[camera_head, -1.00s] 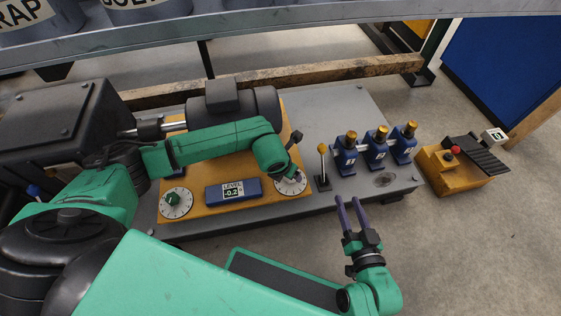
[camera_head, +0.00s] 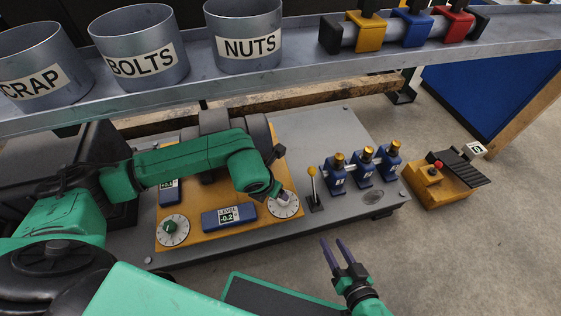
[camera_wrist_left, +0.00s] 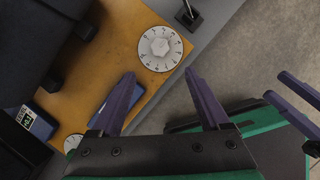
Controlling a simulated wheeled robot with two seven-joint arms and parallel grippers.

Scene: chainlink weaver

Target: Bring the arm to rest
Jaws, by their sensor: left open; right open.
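My left arm reaches in from the left over an orange panel (camera_head: 190,235). My left gripper (camera_wrist_left: 160,74) is open with nothing between its fingers; in the left wrist view a white numbered dial (camera_wrist_left: 160,48) lies beyond the fingertips. In the head view the green wrist end hangs by that dial (camera_head: 284,204) and mostly hides the fingers. My right gripper (camera_head: 332,243) is open and empty, purple fingers pointing up the picture, over bare floor in front of the grey base plate. It also shows at the right of the left wrist view (camera_wrist_left: 275,85).
A yellow-tipped lever (camera_head: 312,185) and blue valve blocks (camera_head: 362,172) stand on the plate (camera_head: 300,130). An orange box with a red button (camera_head: 437,185) is to the right. A shelf (camera_head: 300,60) above carries scrap, bolts and nuts bins. Floor at lower right is clear.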

